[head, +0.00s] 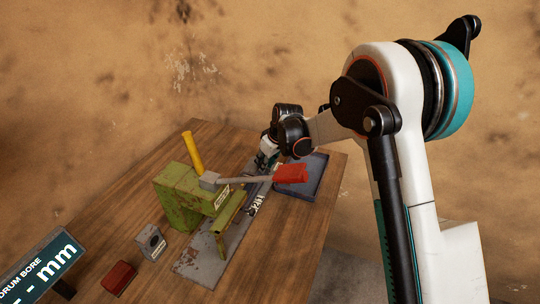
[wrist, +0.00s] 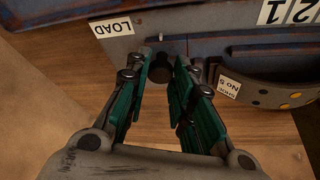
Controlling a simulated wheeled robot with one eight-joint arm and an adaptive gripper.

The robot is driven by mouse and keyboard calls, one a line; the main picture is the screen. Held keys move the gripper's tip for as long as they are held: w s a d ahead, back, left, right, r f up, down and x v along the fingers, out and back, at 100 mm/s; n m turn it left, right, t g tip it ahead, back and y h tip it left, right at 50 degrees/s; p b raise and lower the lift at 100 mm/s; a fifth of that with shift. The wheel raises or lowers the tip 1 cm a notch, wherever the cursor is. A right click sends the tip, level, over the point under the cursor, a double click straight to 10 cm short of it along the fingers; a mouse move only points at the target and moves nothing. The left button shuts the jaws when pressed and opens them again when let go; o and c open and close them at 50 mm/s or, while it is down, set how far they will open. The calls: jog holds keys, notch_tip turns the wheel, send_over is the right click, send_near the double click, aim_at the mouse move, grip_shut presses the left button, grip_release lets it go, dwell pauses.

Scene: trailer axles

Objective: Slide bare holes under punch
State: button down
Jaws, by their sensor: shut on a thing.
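The green punch press (head: 185,192) stands on the wooden table, with a yellow upright handle (head: 193,152) and a lever ending in a red grip (head: 290,173). A long grey slide plate (head: 205,252) runs beside it. In the wrist view a curved shoe (wrist: 267,97), labelled SHOE NO 5, shows several orange-filled spots and darker ones along its band. My gripper (wrist: 162,75) is shut on a small dark knob (wrist: 161,70) in front of a grey-blue part (wrist: 205,30) marked LOAD. In the head view my gripper (head: 267,160) is beyond the press, partly hidden.
A dark blue tray (head: 308,187) lies at the table's right edge, behind the red grip. A grey block with a round hole (head: 150,241) and a red block (head: 119,277) are at the front left. A DRUM BORE display (head: 40,268) stands in the lower left corner.

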jog(key=s, duration=0.1)
jog(key=s+a, duration=0.1)
jog(key=s, duration=0.1)
jog(key=shift+s+a, duration=0.15)
jog(key=shift+s, duration=0.15)
jog(key=c, duration=1.4)
grip_release()
jog(key=shift+r, duration=0.1)
jog(key=v, duration=1.1)
jog(key=shift+d+r, duration=0.2)
jog(key=shift+r, duration=0.15)
jog(key=shift+o, duration=0.2)
jog(key=shift+s, duration=0.1)
